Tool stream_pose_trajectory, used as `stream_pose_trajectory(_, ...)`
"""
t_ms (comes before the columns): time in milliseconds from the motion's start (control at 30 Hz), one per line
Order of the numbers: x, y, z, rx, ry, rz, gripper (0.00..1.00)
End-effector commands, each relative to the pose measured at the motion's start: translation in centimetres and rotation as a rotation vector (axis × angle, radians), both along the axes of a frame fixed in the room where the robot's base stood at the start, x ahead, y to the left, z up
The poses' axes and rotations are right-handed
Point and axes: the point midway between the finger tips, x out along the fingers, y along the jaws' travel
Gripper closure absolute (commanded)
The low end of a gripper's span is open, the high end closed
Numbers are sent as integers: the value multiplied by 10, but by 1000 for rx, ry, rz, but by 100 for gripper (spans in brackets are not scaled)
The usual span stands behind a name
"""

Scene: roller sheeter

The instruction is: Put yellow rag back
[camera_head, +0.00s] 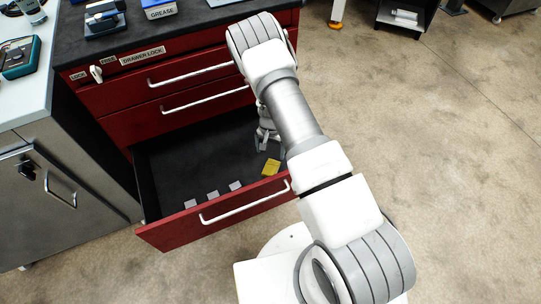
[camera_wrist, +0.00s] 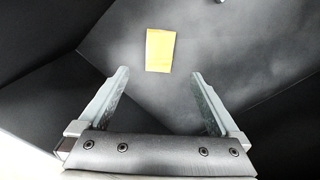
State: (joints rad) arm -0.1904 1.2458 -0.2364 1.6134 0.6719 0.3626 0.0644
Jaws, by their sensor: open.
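The yellow rag (camera_head: 271,167) lies in the open bottom drawer (camera_head: 165,234) of the red cabinet, near the drawer's front right corner. In the wrist view the rag (camera_wrist: 160,50) is a small flat yellow rectangle on a dark surface, beyond the fingertips. My gripper (camera_wrist: 160,75) is open, with nothing between its fingers. In the head view my gripper (camera_head: 266,142) is inside the drawer area, just beside the rag and partly hidden by my arm.
Several small grey pieces (camera_head: 213,194) stand along the drawer's inner front. Two red drawers (camera_head: 110,95) above are shut. A drawer lock switch (camera_head: 96,73) sits at the cabinet's upper left. A grey cabinet (camera_head: 60,170) stands at left.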

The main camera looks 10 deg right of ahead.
Motion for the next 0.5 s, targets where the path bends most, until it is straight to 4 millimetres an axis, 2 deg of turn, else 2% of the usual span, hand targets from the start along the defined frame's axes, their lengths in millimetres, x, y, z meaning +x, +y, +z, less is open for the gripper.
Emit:
stream_pose_trajectory(167, 2, 1, 19, 3, -4, 3, 2)
stream_pose_trajectory(267, 8, 5, 41, 17, -19, 11, 2)
stream_pose_trajectory(367, 17, 10, 81, 42, -45, 30, 2)
stream_pose_trajectory(500, 23, 18, 148, 78, -87, 73, 2)
